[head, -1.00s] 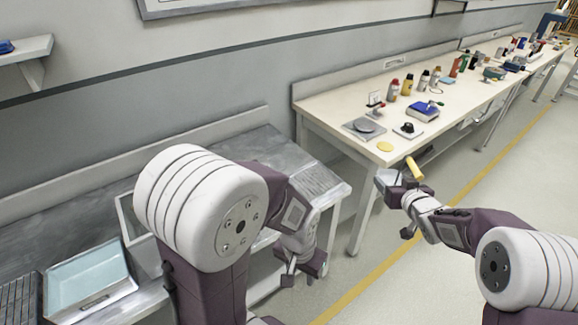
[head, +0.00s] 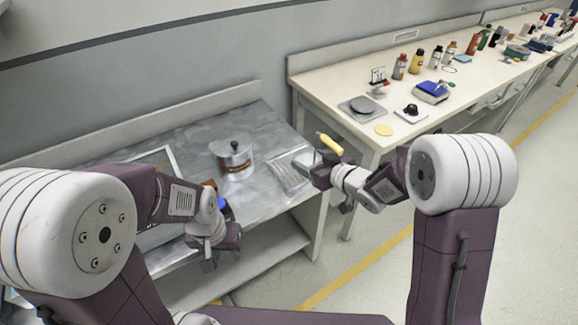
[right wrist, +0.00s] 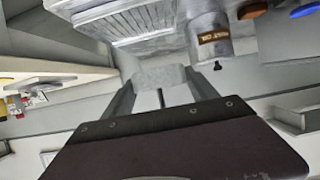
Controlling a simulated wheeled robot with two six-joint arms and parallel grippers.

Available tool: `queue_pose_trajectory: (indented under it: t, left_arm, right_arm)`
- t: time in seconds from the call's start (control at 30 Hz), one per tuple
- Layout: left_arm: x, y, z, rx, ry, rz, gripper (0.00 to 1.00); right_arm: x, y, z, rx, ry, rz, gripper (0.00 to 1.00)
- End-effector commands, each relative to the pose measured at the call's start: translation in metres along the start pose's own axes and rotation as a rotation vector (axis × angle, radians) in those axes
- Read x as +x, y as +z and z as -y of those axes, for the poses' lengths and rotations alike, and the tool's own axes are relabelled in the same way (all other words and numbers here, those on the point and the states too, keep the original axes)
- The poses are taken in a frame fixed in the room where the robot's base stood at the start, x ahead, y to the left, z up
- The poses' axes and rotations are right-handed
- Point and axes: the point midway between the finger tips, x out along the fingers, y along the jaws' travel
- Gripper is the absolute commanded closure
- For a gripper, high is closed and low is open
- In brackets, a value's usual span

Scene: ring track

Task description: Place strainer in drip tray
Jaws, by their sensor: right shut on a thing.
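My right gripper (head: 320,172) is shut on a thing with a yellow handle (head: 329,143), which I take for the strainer. It is held in the air just off the right end of the metal bench. In the right wrist view a pale grey part (right wrist: 160,76) shows between the fingers; its mesh cannot be made out. The ribbed metal drip tray (head: 284,174) lies on the bench's right end, left of the gripper and apart from it. It also shows in the right wrist view (right wrist: 125,22). My left gripper (head: 211,258) is empty over the bench's front; its jaw opening is unclear.
A lidded metal pot (head: 236,160) stands on the bench left of the tray; its label shows in the right wrist view (right wrist: 213,38). A blue-topped object is partly hidden behind my left arm. The white table (head: 330,95) at right holds bottles, a scale and a yellow disc.

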Motion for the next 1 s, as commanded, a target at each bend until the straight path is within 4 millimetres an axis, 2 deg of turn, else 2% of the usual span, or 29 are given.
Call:
queue_pose_trajectory:
  t: [0.1,0.2,0.27,0.5,0.6,0.7,0.87,1.0]
  left_arm:
    - [0.002,0.0,0.0,0.0,0.0,0.0,0.64]
    - [0.003,0.0,0.0,0.0,0.0,0.0,0.64]
    - [0.005,0.001,0.0,0.0,0.0,0.0,0.64]
    - [0.017,0.002,0.0,0.0,0.0,0.0,0.64]
    - [0.02,0.002,0.0,0.0,0.0,0.0,0.64]
    - [0.021,0.002,0.0,0.0,0.0,0.0,0.64]
    - [0.021,0.002,0.0,0.0,0.0,0.0,0.64]
    - [0.027,0.003,0.001,0.0,0.0,0.0,0.64]
  right_arm:
    - [-0.007,0.004,0.0,0.004,-0.001,-0.003,0.87]
    - [-0.004,0.005,0.0,0.003,-0.003,-0.003,0.87]
    - [0.007,0.008,0.0,0.002,-0.005,-0.002,0.87]
    - [0.084,0.02,-0.004,0.001,-0.005,-0.003,0.87]
    - [0.109,0.023,-0.006,0.002,-0.004,-0.003,0.87]
    - [0.123,0.023,-0.008,0.002,-0.003,-0.004,0.87]
    - [0.128,0.024,-0.009,0.003,-0.002,-0.003,0.87]
    - [0.134,0.038,-0.008,0.004,-0.002,-0.001,0.87]
